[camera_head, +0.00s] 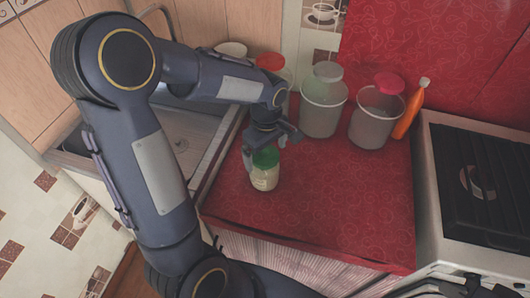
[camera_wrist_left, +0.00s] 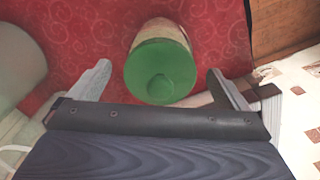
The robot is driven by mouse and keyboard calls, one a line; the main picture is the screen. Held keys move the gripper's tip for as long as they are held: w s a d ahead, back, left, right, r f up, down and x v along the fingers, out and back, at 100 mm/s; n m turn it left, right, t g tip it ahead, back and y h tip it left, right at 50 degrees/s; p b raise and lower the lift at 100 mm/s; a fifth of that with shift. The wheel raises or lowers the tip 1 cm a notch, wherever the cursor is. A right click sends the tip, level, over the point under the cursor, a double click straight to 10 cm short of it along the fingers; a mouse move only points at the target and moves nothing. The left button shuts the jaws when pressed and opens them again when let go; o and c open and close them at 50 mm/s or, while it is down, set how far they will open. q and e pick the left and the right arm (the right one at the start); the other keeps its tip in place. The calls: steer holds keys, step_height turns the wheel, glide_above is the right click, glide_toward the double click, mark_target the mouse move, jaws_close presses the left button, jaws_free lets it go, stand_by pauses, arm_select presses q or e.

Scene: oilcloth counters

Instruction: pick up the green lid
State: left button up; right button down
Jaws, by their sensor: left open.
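The green lid (camera_head: 265,158) sits on top of a small jar (camera_head: 264,178) with pale contents, standing upright on the red counter. In the left wrist view the lid (camera_wrist_left: 160,72) is a round green disc with a small raised knob, and part of the jar (camera_wrist_left: 160,32) shows behind it. My left gripper (camera_head: 268,150) is right at the lid in the head view. In the left wrist view its fingers (camera_wrist_left: 160,82) are spread wide, one on each side of the lid, with gaps and no contact visible. A dark shape at the bottom right (camera_head: 460,288) appears to be part of my right gripper.
Two clear containers stand behind, one with a pale green lid (camera_head: 328,71) and one with a pink lid (camera_head: 389,83). An orange bottle (camera_head: 411,112) stands beside them. A red-topped jar (camera_head: 271,62) is partly behind my arm. A stove (camera_head: 480,180) is at right, a sink (camera_head: 185,135) at left. The front red counter (camera_head: 335,220) is clear.

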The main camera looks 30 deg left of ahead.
arm_select(q)
steer(key=shift+c, duration=0.4)
steer(key=c, duration=1)
